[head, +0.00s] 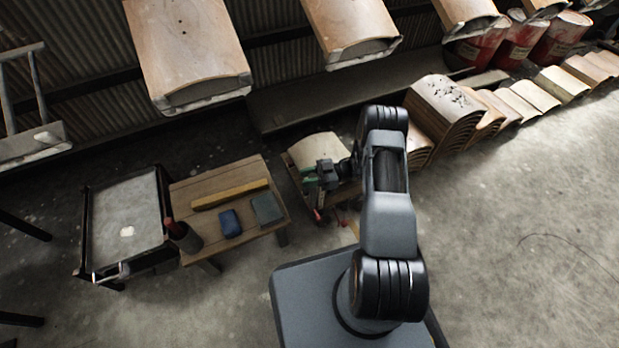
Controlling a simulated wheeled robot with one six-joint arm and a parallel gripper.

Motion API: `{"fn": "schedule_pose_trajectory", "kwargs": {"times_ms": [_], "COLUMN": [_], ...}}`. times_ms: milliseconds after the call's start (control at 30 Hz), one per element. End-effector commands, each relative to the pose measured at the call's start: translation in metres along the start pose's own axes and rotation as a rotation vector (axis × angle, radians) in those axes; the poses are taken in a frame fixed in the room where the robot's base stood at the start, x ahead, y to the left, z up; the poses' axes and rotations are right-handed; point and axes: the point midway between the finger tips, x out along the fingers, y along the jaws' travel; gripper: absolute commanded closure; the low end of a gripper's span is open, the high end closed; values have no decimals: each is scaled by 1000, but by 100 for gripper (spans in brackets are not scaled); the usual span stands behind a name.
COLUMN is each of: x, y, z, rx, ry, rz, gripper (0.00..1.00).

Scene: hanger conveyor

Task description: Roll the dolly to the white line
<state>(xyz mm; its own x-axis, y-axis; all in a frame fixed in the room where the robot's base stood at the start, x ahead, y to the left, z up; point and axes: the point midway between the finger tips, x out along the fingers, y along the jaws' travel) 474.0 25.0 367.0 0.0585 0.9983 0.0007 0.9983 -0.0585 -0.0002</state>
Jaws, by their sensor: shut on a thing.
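The dolly (294,173) is a low wooden platform on the floor in the middle of the head view, with a pale curved tile (318,148) on it. Small red parts show at its near side, low to the floor. My gripper (318,178) is at the dolly's near part and is shut on it; the exact grip point is small and partly hidden by my wrist. My arm covers the dolly's right side.
A wooden bench (212,183) with a yellow bar, a blue block and a grey-green block stands left of the dolly. A black-framed tray table (125,205) stands further left. Stacked curved tiles (445,110) line the right wall. Floor at right is open, with a thin cable.

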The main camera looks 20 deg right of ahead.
Motion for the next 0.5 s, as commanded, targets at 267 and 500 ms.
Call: {"fn": "schedule_pose_trajectory", "kwargs": {"times_ms": [267, 500], "x": [-1, -2], "y": [0, 0], "z": [0, 0], "rx": [0, 0], "ry": [-1, -1], "rz": [2, 6], "gripper": [56, 41]}}
